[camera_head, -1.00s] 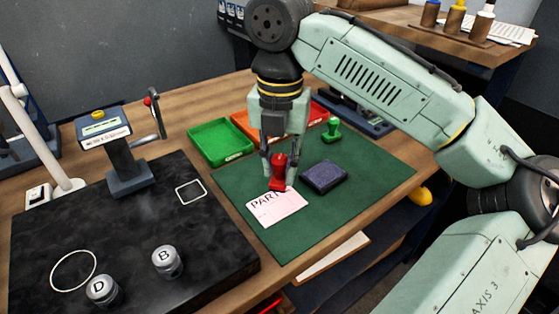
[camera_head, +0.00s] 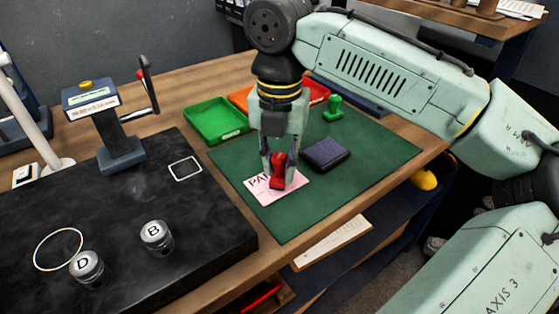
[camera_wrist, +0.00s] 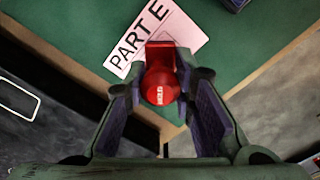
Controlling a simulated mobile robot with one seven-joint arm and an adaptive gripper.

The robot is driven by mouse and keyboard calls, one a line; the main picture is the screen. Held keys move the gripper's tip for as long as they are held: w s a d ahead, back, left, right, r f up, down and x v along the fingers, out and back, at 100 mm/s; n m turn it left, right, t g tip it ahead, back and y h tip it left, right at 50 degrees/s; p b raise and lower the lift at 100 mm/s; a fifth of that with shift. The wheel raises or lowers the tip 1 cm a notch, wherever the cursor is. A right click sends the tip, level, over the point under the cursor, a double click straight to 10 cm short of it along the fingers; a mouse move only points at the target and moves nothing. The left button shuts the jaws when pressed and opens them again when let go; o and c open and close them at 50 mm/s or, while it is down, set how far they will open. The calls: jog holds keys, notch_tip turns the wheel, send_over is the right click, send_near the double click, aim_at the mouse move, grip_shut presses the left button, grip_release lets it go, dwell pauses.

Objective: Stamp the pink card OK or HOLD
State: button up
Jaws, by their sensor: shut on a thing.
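The pink card (camera_head: 258,188) lies on the green mat (camera_head: 285,222); its visible print reads "PART E" in the wrist view (camera_wrist: 187,38). My gripper (camera_head: 279,165) is shut on the red stamp (camera_head: 277,174). The stamp is upright over the right part of the card; I cannot tell whether its base touches it. In the wrist view the red stamp (camera_wrist: 160,84) sits between the fingers, with small blurred lettering on its knob. The green stamp (camera_head: 333,108) stands at the back of the mat. The dark ink pad (camera_head: 325,154) lies right of my gripper.
Behind the mat are a green tray (camera_head: 217,122), an orange tray (camera_head: 240,97) and a red tray (camera_head: 318,91). At left, a black plate (camera_head: 120,215) bears knobs marked B (camera_head: 156,237) and D (camera_head: 87,268), and a lever device (camera_head: 118,140). The mat's front is clear.

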aim_at(279, 155)
jog(key=shift+f, duration=0.55)
dwell(0.9)
jog(key=shift+f, duration=0.1)
dwell(1.8)
notch_tip(279, 155, up, 5)
jog(key=p, duration=0.4)
jog(key=shift+f, duration=0.2)
jog(key=shift+r, duration=1.3)
